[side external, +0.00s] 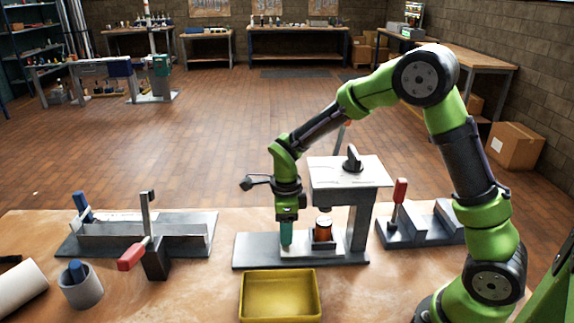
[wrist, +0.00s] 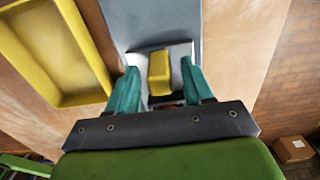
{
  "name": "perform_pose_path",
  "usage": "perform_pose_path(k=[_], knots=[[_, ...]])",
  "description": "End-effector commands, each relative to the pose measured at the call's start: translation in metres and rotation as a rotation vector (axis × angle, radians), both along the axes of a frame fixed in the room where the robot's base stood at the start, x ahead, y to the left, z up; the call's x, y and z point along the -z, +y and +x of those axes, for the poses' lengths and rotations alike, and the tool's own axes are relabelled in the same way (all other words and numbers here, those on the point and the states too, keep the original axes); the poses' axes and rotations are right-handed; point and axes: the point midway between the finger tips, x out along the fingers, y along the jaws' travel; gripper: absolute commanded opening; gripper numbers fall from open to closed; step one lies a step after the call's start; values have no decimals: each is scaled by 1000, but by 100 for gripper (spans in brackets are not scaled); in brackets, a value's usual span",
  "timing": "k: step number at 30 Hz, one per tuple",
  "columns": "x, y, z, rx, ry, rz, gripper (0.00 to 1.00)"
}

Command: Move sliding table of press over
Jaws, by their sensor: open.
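The press has a long grey base (side external: 252,252) and a white head (side external: 340,172) with a black knob on top. Its sliding table (side external: 300,249) is a light plate lying on the base, left of the column. An orange-brown cylinder (side external: 323,228) stands in a dark holder on the table. A yellow block (wrist: 159,72) rises from the plate in the wrist view; in the side view my fingers hide it. My gripper (side external: 287,234) points down over the table's left part. Its teal fingers (wrist: 158,84) are open, one on each side of the yellow block. Contact cannot be told.
A yellow tray (side external: 280,274) lies in front of the press. A fixture with a red-handled lever (side external: 131,257) stands left, beside a grey cup (side external: 80,287). Another red-handled fixture (side external: 398,205) stands right of the column. The press head overhangs close beside my wrist.

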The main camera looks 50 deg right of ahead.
Motion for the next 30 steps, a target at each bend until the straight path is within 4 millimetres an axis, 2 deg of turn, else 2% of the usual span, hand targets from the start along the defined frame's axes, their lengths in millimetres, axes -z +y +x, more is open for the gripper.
perform_pose_path(k=[3, 6, 16, 26, 30], knots=[[14, 0, 0, -1, 2, 1, 51], [20, 0, 0, 0, 0, 0, 51], [22, 0, 0, 0, 0, 0, 50], [22, 0, 0, -1, -1, -1, 0], [22, 0, 0, -1, -1, -1, 0]])
